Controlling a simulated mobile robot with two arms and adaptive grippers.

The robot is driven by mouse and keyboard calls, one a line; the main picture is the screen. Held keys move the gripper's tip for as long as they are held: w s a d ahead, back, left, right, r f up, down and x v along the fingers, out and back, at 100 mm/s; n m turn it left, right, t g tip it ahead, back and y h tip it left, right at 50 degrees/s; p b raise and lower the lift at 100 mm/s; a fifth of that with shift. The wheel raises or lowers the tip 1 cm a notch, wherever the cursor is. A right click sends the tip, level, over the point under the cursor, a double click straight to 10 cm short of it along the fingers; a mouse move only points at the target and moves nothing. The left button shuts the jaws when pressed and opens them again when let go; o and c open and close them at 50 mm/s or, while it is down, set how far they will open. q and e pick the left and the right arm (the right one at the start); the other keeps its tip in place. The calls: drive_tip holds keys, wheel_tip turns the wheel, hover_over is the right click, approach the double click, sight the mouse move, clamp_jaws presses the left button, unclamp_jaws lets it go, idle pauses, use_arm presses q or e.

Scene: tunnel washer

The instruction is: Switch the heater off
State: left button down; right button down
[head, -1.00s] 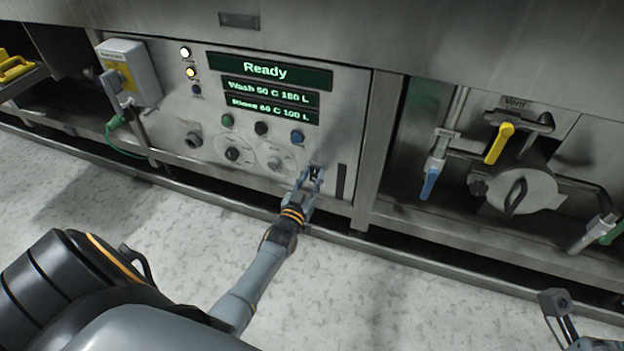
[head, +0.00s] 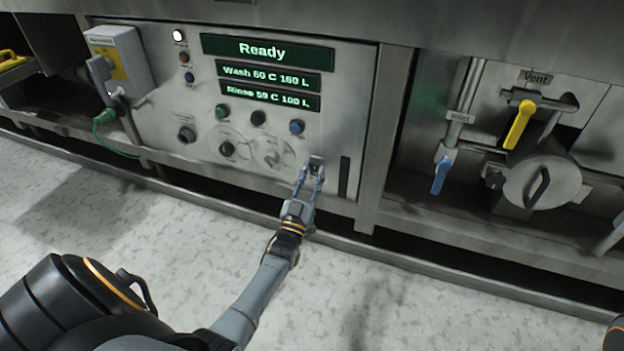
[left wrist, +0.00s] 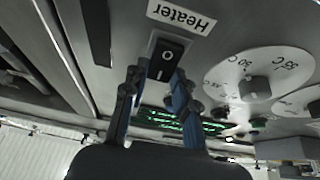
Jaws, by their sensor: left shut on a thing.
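The amber lamp (head: 184,58) on the panel is dark; the white lamp (head: 178,36) above is lit. My right gripper is out of view.
Dials (head: 273,152) and round buttons (head: 297,127) sit left of the switch. The display (head: 268,50) reads Ready. Yellow (head: 520,124) and blue (head: 441,176) valve handles stand to the right. The floor in front is clear.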

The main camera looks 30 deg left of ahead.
use_arm(q)
drive_tip(key=c, duration=1)
unclamp_jaws()
drive_tip(key=shift+c, duration=0.2)
drive_tip(key=v, duration=1.2)
drive_tip(key=shift+r, duration=0.1)
